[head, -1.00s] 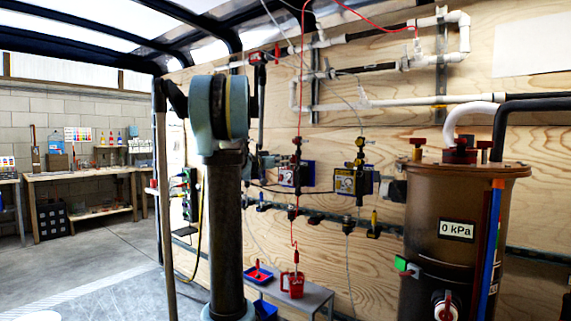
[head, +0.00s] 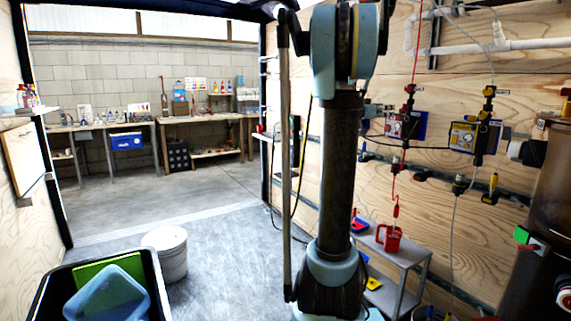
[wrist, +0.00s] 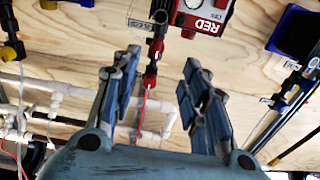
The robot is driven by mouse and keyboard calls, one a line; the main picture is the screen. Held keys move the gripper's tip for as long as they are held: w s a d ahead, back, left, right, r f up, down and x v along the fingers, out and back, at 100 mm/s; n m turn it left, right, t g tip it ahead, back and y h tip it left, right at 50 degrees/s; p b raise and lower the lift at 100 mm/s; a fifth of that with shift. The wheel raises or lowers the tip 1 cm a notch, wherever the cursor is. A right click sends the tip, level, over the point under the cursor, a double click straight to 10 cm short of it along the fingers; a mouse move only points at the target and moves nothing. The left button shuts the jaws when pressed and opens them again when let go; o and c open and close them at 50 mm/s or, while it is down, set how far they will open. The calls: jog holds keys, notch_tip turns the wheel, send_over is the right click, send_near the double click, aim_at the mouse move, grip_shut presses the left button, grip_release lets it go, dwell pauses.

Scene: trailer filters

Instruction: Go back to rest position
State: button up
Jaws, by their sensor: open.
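My gripper (wrist: 161,105) shows in the wrist view with its two blue-grey fingers spread wide apart. Nothing is between the fingers but the background. Behind them is the plywood wall with a red pump box marked RED (wrist: 205,14) and a red fitting (wrist: 151,78) with a red tube. In the head view my arm stands upright in the middle, and my gripper is not visible there.
A black bin (head: 152,275) with green and blue lids and a white bucket (head: 168,254) stand at the lower left. A small grey bench (head: 396,249) holds a red jug (head: 389,238). A brown tank (head: 545,215) stands at right. The floor toward the far workbenches (head: 200,120) is clear.

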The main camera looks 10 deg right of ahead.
jog(key=s+a+f+n+g+y, duration=0.2)
jog(key=s+a+f+n+y, duration=0.5)
jog(key=s+a+f, duration=1.1)
jog(key=s+a+f+n+g+y, duration=0.2)
jog(key=s+a+f+n+y, duration=0.4)
jog(key=s+a+f, duration=1.2)
notch_tip(320, 180, down, 3)
jog(key=a+y, duration=0.3)
jog(key=shift+s+n+y, duration=0.25)
jog(key=shift+n+y, duration=0.05)
jog(key=shift+n, duration=0.1)
jog(key=shift+f, duration=0.1)
